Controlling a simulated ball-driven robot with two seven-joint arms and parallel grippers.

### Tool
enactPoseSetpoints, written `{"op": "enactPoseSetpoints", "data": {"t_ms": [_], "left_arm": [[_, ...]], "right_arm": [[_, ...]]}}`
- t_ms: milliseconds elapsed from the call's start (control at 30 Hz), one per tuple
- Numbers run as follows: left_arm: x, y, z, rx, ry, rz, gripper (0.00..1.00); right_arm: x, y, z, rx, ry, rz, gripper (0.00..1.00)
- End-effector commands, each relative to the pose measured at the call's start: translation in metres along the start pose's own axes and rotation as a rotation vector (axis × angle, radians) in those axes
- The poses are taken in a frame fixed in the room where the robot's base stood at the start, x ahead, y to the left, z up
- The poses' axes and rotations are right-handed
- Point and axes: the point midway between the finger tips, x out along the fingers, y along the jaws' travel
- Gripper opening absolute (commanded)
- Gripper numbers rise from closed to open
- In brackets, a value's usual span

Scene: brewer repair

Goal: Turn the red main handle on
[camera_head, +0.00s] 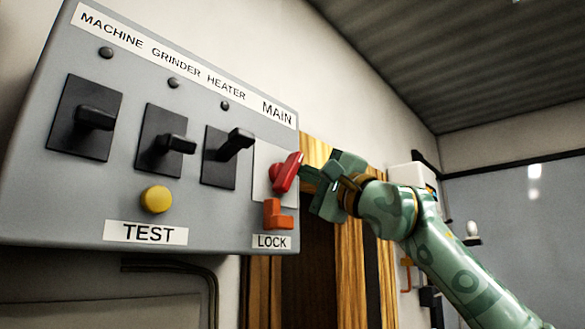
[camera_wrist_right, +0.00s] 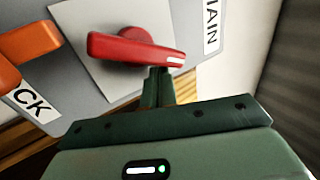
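The red main handle (camera_head: 287,172) sits on a pale plate at the right end of the grey panel, under the label MAIN. It slants up to the right in the head view. In the right wrist view the red handle (camera_wrist_right: 135,48) lies nearly level, with a white mark on its right end. My right gripper (camera_head: 306,172) reaches it from the right. In the wrist view the right gripper's fingers (camera_wrist_right: 160,86) look shut together, their tips at the handle's marked end. Whether they touch it I cannot tell. My left gripper is out of view.
An orange lock piece (camera_head: 277,215) is just below the handle, above the label LOCK. Three black switches, including the heater switch (camera_head: 228,152), and a yellow test button (camera_head: 156,199) are to the left. A wooden post (camera_head: 350,265) stands behind my right arm.

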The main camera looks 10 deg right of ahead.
Motion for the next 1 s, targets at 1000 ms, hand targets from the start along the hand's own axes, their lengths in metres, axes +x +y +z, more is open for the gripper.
{"op": "enactPoseSetpoints", "data": {"t_ms": [1000], "left_arm": [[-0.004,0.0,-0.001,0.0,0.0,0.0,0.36]], "right_arm": [[0.007,-0.013,0.009,-0.001,-0.001,0.0,0.0]]}}
